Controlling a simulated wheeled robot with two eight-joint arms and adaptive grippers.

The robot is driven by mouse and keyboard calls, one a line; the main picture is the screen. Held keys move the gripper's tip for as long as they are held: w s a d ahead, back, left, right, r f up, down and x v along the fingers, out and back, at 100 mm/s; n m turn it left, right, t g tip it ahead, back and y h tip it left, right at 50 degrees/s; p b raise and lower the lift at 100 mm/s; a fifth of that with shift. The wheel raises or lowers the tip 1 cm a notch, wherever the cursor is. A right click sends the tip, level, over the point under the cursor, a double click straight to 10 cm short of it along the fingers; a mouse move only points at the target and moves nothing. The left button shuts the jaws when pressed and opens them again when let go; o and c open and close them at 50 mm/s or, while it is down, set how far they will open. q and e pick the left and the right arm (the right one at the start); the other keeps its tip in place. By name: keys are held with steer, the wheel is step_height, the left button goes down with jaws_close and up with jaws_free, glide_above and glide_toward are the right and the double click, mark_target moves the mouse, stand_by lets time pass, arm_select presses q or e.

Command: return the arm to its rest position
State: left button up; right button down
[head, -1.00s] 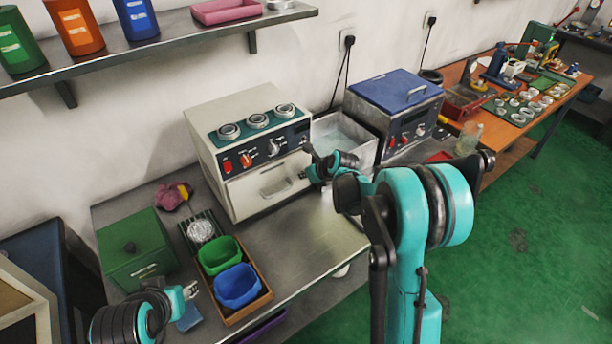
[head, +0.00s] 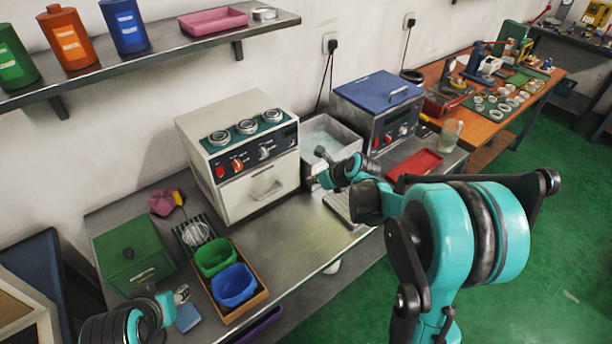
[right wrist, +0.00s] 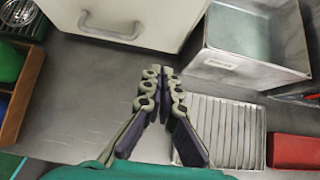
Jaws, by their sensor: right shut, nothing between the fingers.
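My right arm reaches in from the right in the head view. Its gripper (head: 316,168) is in the air over the metal bench (head: 290,235), in front of the steel basin (head: 330,135). In the right wrist view the fingers (right wrist: 161,75) meet at their tips, shut and empty, above bare bench between the white machine and a ribbed metal tray (right wrist: 225,130). My left gripper (head: 183,294) is low at the left in the head view, beside a blue cloth (head: 188,318). It is too small to tell whether its fingers are open.
The white machine (head: 240,160) with several metal rings on top stands behind. A blue-lidded unit (head: 380,105) and a red tray (head: 415,165) are to the right. A green box (head: 130,255) and a wooden tray with green and blue bins (head: 233,285) are at left.

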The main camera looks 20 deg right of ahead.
steer(key=shift+s+r, duration=0.15)
steer(key=shift+s, duration=0.05)
steer(key=s+a+r+n+h, duration=0.1)
steer(key=s+a+r+n, duration=0.1)
steer(key=s+n, duration=1.1)
steer(key=s+a+r+n+g+h, duration=0.1)
steer(key=s+a+r+n+h, duration=0.1)
steer(key=s+n, duration=1.2)
steer(key=a+n, duration=0.1)
steer(key=n, duration=0.4)
steer(key=shift+a+r, duration=0.3)
steer(key=shift+r, duration=0.05)
